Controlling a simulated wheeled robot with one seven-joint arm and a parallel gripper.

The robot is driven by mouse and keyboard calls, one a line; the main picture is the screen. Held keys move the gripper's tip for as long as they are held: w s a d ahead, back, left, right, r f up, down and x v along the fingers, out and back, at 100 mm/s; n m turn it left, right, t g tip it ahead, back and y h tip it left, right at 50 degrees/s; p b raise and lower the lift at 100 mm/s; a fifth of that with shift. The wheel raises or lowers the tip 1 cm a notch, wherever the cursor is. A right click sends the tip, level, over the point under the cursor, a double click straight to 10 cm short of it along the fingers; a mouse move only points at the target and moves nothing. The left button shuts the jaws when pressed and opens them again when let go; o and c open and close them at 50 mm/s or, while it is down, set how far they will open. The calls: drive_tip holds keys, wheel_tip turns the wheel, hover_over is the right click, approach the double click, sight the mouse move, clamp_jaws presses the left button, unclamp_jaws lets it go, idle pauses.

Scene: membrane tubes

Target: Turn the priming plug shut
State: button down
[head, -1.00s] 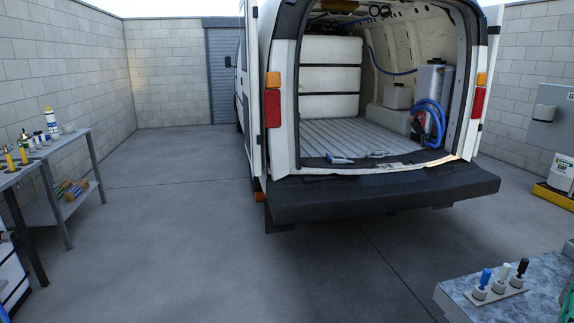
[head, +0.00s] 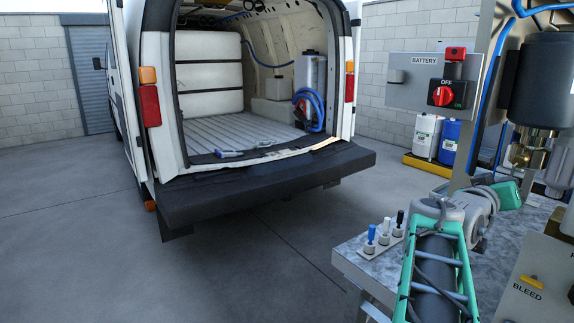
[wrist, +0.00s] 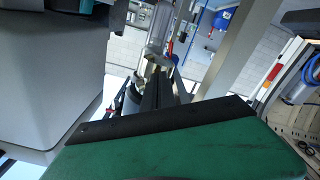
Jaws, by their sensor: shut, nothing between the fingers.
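I cannot pick out the priming plug for certain in either view. A brass fitting (head: 528,150) sits under a dark motor-like cylinder (head: 545,82) at the right of the head view. My gripper (wrist: 162,92) shows in the wrist view as dark fingers, closed together with nothing between them, beyond my green gripper body. In the head view my arm reaches up from the bottom toward the upright frame below the brass fitting. The fingertips are not clear there. A large grey body (wrist: 50,75) fills the left of the wrist view.
The workbench (head: 375,262) carries a small rack with blue, white and black-topped pegs (head: 385,236). A BLEED box (head: 530,285) stands at lower right. A BATTERY panel with a red OFF switch (head: 441,95) is behind. The open van (head: 240,125) stands left. Floor between is clear.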

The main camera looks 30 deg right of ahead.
drive_tip(key=shift+r, duration=0.1)
wheel_tip(320, 180, up, 6)
drive_tip(key=p, duration=0.6)
drive_tip(key=m+p, duration=0.5)
drive_tip(key=m, duration=0.1)
approach(519, 161)
wheel_tip(519, 161, down, 3)
drive_tip(key=d, duration=0.8)
drive_tip(key=shift+p, duration=0.35)
drive_tip(key=shift+w+r, duration=0.15)
drive_tip(key=shift+r, duration=0.2)
